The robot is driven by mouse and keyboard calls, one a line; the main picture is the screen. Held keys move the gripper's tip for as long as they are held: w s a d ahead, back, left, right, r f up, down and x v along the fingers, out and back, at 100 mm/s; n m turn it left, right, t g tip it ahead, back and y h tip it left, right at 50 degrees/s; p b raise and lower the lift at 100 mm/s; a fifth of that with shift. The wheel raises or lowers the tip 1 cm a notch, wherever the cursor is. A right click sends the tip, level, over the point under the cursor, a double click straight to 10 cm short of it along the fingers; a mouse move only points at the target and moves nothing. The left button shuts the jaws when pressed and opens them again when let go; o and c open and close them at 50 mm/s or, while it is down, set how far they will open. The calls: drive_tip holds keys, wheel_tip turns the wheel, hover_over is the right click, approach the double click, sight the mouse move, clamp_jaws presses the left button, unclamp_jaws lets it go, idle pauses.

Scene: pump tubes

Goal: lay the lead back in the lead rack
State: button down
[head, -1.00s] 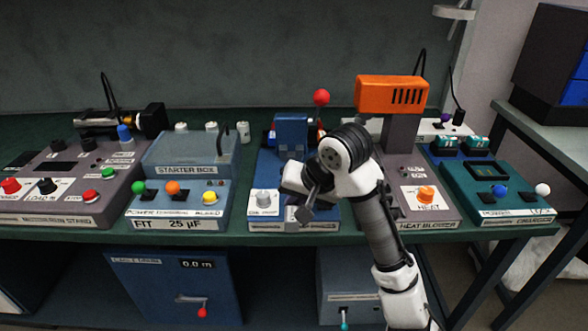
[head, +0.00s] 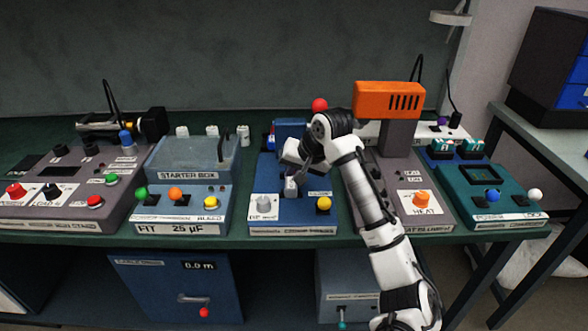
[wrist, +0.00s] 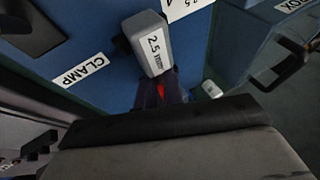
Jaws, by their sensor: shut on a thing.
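My gripper (head: 292,178) is shut low over the front of the blue press (head: 300,212). In the wrist view, a dark part of my gripper fills the bottom. A small red piece (wrist: 162,91) shows past it, between dark edges; it looks like part of the lead in my grip, but most of it is hidden. A grey block marked 2.5 mm (wrist: 153,45) is just beyond, on the press beside the CLAMP label. The head view shows this grey block (head: 291,188) just below my gripper. I cannot make out the lead rack.
A yellow knob (head: 323,204) and a white dial (head: 264,205) sit on the press front, and a red ball lever (head: 320,105) rises behind. The starter box (head: 190,160) stands left, the orange heat blower (head: 389,100) and teal charger (head: 490,190) right. The bench is crowded.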

drive_tip(key=shift+f, duration=0.25)
drive_tip(key=c, duration=1.5)
unclamp_jaws()
drive_tip(key=shift+f+b, duration=0.1)
drive_tip(key=shift+b, duration=0.75)
drive_tip(key=v, duration=0.6)
drive_tip(key=shift+w+a+r, duration=0.2)
drive_tip(key=shift+w+r, duration=0.05)
drive_tip(key=shift+r, duration=0.1)
drive_tip(key=shift+s+d+r, duration=0.25)
drive_tip(key=shift+r, duration=0.4)
